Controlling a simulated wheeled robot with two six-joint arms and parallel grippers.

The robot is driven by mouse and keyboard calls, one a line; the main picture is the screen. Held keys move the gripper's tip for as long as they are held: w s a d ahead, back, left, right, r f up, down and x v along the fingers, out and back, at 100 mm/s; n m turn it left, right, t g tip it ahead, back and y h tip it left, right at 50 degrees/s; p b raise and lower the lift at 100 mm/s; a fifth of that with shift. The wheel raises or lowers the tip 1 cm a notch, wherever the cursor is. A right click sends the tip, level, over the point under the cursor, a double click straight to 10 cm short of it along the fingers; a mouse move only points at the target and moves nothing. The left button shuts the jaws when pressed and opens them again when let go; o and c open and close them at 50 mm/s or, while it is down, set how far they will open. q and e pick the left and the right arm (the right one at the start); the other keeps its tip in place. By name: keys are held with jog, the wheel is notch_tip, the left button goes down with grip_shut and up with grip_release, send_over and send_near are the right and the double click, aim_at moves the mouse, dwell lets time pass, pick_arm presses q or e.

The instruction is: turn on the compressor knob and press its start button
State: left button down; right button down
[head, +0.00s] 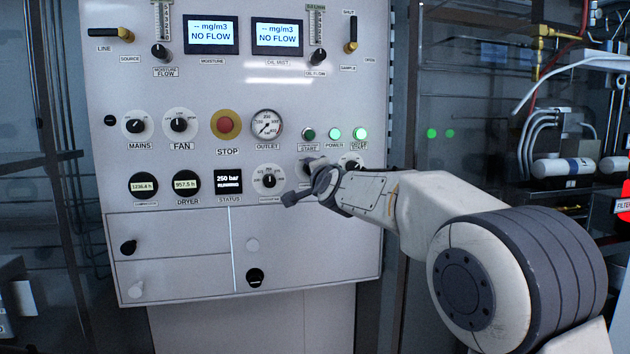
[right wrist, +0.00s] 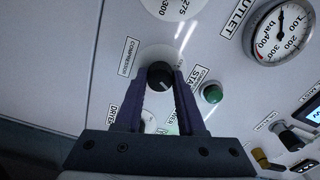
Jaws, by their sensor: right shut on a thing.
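The compressor knob (right wrist: 160,76) is a round black knob with a pale pointer mark, in front of the label COMPRESSOR in the right wrist view. My right gripper (right wrist: 160,84) has its two dark fingers closed on the sides of this knob. In the head view my right gripper (head: 317,178) is at the panel and mostly hides the knob. The start button (head: 308,134) is dark green, above the gripper; in the right wrist view the green button (right wrist: 212,94) is just right of the fingers, untouched. My left gripper is not in view.
The control panel (head: 240,90) carries mains (head: 137,125) and fan (head: 180,125) knobs, a red stop button (head: 226,124) and an outlet gauge (head: 267,125). The status display (head: 228,181) reads 250 bar RUNNING. Two lamps right of the start button glow green. Pipes and bottles are at right.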

jog(key=shift+d+f+m+b, duration=0.15)
jog(key=shift+m+b, duration=0.15)
jog(key=shift+m, duration=0.55)
jog(key=shift+d+f+m+b, duration=0.1)
jog(key=shift+m+b, duration=0.15)
jog(key=shift+m, duration=0.6)
jog(key=shift+r, duration=0.1)
jog(key=c, duration=0.6)
grip_release()
jog(key=shift+o, duration=0.5)
jog(key=shift+d, duration=0.1)
jog(key=shift+a, duration=0.2)
jog(key=b+v, duration=0.3)
jog(key=v, duration=0.7)
jog(key=shift+s+d, duration=0.25)
